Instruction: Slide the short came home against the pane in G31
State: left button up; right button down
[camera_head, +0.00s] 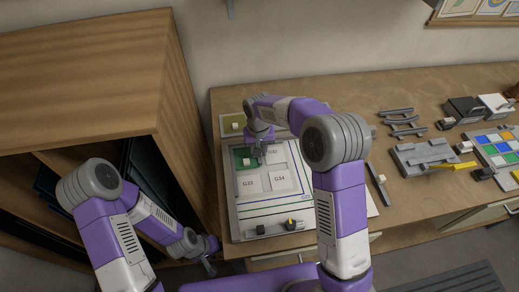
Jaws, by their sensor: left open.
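A green pane (239,155) with a pale knob lies in the upper left cell, where the G31 label is not visible. My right gripper (259,157) reaches down at this pane's right side; its fingers are too small to tell open or shut. I cannot make out the short came there. My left gripper (209,266) is open and empty, low at the board's left, off the bench's front edge.
An olive pane (231,127) with a knob lies behind the board. A grey strip (378,182) lies right of it, and small dark-knobbed parts (280,227) lie along its front. A grey fixture (425,156), rack (402,122) and colored tray (495,145) stand right. A wooden shelf (85,85) rises left.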

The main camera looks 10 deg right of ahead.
jog(key=shift+a, duration=0.25)
jog(key=c, duration=0.8)
grip_release()
jog(key=shift+a, duration=0.1)
jog(key=shift+r+p, duration=2.8)
jog(key=shift+r, duration=0.75)
